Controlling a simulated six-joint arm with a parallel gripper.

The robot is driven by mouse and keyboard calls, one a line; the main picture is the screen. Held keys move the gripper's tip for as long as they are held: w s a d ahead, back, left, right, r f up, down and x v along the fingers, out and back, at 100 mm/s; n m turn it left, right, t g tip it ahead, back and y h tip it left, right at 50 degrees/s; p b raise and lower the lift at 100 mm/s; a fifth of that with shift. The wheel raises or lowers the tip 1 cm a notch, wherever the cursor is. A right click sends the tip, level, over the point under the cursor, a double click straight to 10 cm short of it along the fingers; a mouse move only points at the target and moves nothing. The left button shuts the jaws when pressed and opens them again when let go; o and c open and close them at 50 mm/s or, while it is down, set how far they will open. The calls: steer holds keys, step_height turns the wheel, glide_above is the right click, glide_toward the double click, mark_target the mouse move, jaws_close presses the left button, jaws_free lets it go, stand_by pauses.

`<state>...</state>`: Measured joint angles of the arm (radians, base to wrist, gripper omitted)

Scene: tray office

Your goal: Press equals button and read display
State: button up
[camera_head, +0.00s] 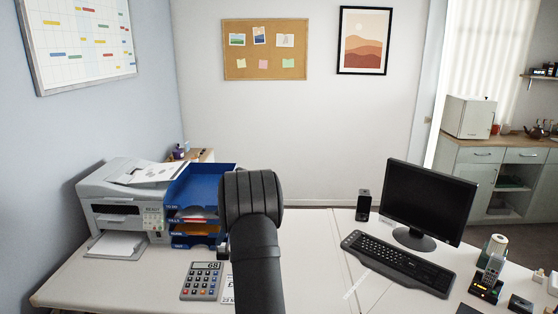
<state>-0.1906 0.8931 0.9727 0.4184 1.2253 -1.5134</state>
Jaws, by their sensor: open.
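A grey calculator (201,281) lies on the desk at the lower left of centre, keys facing up. Its display (208,266) shows what looks like 68. The keys are too small to tell which one is equals. My black arm stands upright in the middle of the view, just right of the calculator. My gripper's fingers cannot be made out behind the arm. A small dark piece shows at the arm's left edge above the calculator, but I cannot tell what it is.
A white paper (229,284) lies between calculator and arm, partly hidden. A printer (125,205) and blue letter trays (195,190) stand behind. The desk left of the calculator is clear.

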jaws_close()
stand_by(1.4)
